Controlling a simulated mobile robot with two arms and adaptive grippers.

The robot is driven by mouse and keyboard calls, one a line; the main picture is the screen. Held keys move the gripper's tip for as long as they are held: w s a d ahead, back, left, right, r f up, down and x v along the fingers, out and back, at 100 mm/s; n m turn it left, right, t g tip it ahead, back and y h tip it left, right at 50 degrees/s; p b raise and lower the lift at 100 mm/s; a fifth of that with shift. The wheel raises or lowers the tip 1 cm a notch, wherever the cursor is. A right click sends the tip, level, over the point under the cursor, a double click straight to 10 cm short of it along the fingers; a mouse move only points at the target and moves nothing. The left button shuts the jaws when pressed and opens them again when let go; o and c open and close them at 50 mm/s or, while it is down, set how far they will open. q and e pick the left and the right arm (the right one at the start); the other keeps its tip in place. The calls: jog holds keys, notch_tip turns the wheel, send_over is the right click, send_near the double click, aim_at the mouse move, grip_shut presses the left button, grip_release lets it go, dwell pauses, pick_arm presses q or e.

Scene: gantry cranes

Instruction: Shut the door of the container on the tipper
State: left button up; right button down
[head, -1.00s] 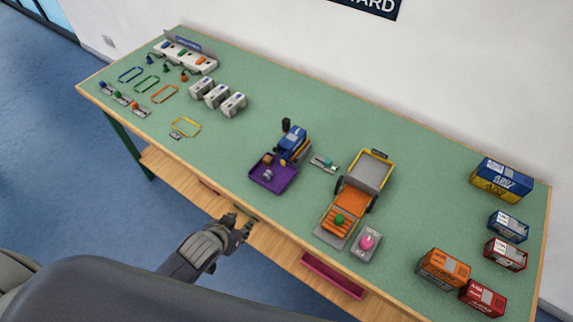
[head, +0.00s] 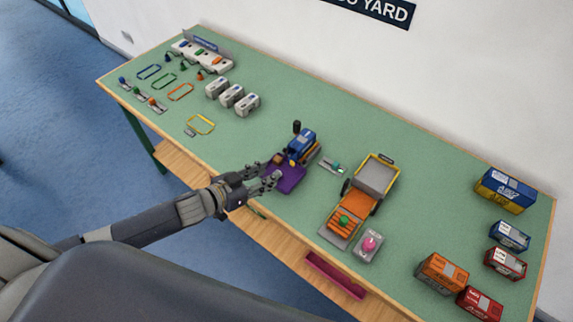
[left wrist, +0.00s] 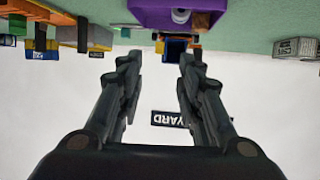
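A small blue container-like body (head: 301,143) stands at the back of a purple tray (head: 287,184) near the table's front edge. I cannot make out its door, or whether the door is open. To the right stands an orange vehicle-like model with a grey, yellow-rimmed bed (head: 377,176); I cannot tell for sure which of the two is the tipper. My left gripper (head: 266,179) is open and empty at the tray's left side, partly covering it. The left wrist view shows its two fingers (left wrist: 160,62) apart, with the purple tray (left wrist: 165,18) beyond. My right gripper is not in view.
A pink button box (head: 368,246) stands by the orange model. White blocks (head: 232,95) stand at the back left. Blue-yellow (head: 505,190), orange (head: 441,271) and red (head: 480,302) boxes stand at the right. The mat between the yellow frame (head: 201,124) and the tray is clear.

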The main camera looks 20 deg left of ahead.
aim_at(291, 164)
pick_arm(q)
jog(key=x, duration=0.9)
jog(key=shift+w+p, duration=0.1)
jog(key=shift+p, duration=0.3)
jog(key=shift+c, duration=0.5)
